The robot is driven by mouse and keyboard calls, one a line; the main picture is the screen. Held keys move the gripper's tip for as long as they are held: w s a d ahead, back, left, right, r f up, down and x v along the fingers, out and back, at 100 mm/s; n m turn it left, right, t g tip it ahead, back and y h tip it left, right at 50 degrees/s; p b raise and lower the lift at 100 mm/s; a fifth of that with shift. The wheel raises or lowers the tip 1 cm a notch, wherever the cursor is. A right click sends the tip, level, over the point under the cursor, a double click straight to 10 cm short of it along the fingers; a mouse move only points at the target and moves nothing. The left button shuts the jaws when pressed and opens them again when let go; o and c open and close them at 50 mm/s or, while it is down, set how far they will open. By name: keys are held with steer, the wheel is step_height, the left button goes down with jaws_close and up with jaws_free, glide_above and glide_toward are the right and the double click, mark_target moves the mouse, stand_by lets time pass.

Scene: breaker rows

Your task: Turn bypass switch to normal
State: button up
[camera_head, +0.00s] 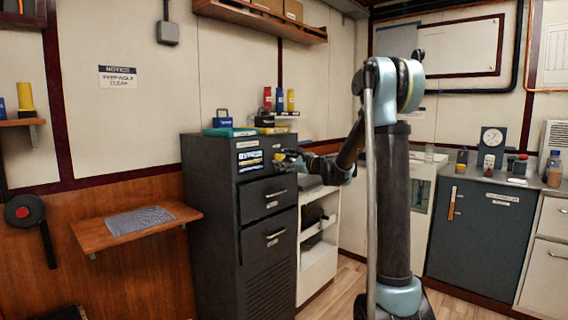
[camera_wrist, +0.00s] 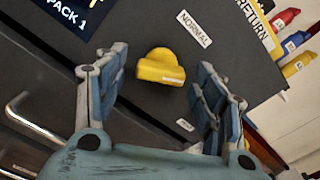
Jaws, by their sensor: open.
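The bypass switch, a yellow knob (camera_wrist: 161,67), sits on the dark cabinet face in the wrist view. A NORMAL label (camera_wrist: 194,28) is on the panel up and to the right of it, and a smaller label (camera_wrist: 185,125) is below it. My gripper (camera_wrist: 163,85) is open, with one finger on either side of the knob and a visible gap on both sides. In the head view my gripper (camera_head: 290,161) is at the upper front of the grey cabinet (camera_head: 213,200). The knob is hard to make out there.
Drawer handles (camera_head: 276,194) project from the cabinet front below the gripper; one handle (camera_wrist: 22,118) shows at the left in the wrist view. A wooden shelf (camera_head: 185,211) is at the left.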

steer(key=shift+w+a, duration=0.15)
steer(key=shift+a, duration=0.1)
steer(key=c, duration=1.1)
steer(key=shift+o, duration=0.2)
steer(key=shift+d, duration=0.1)
steer(key=shift+n, duration=0.3)
steer(key=n, duration=1.1)
steer(key=shift+s, duration=0.2)
steer(key=shift+n, duration=0.3)
steer(key=shift+f, duration=0.1)
